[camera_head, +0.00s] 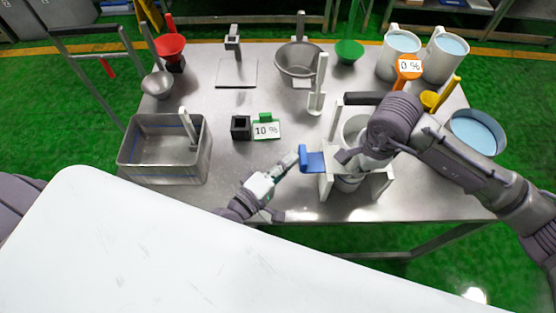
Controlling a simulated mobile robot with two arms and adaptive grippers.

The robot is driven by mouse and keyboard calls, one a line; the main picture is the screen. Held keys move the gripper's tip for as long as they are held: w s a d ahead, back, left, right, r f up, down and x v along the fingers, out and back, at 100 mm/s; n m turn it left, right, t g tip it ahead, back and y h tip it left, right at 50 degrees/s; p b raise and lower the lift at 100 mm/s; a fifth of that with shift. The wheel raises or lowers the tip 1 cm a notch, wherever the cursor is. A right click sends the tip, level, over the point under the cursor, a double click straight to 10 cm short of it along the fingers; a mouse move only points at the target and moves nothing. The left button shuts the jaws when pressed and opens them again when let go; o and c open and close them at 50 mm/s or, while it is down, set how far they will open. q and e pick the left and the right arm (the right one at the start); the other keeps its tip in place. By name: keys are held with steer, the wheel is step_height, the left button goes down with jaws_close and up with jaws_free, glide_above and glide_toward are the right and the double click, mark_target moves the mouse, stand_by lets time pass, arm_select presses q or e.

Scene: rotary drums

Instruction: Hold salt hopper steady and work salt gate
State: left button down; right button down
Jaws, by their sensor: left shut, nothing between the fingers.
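The salt hopper (353,128) is a pale cylinder in a white stand at the front right of the steel table. A blue salt gate (315,162) sticks out of its left side, with an upturned tab at its end. My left gripper (290,161) is shut and empty, its tips just left of the blue tab; I cannot tell whether they touch it. My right gripper (345,157) is at the hopper, over the top of the stand. My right arm covers part of the hopper, and the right fingers are too hidden to tell whether they grip it.
A steel bin (165,176) stands at the front left. A black block (241,127) and a 10 % sign (266,130) lie left of the hopper. A white upright scoop (317,101) stands behind it. White jugs (399,54) and a blue-filled pan (477,133) are at the right.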

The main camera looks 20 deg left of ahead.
steer(key=shift+f, duration=0.1)
arm_select(q)
steer(key=shift+w+d, duration=0.15)
steer(key=shift+d, duration=0.35)
steer(key=shift+w+d, duration=0.15)
steer(key=shift+d, duration=0.35)
arm_select(e)
steer(key=shift+s, duration=0.1)
steer(key=shift+a, duration=0.1)
arm_select(q)
steer(key=shift+a, duration=0.1)
steer(key=w+a+v, duration=0.1)
steer(key=a+v, duration=0.2)
steer(key=v, duration=0.9)
steer(key=shift+s, duration=0.25)
steer(key=shift+a, duration=0.1)
arm_select(e)
steer(key=c, duration=1)
jaws_free()
steer(key=shift+o, duration=0.4)
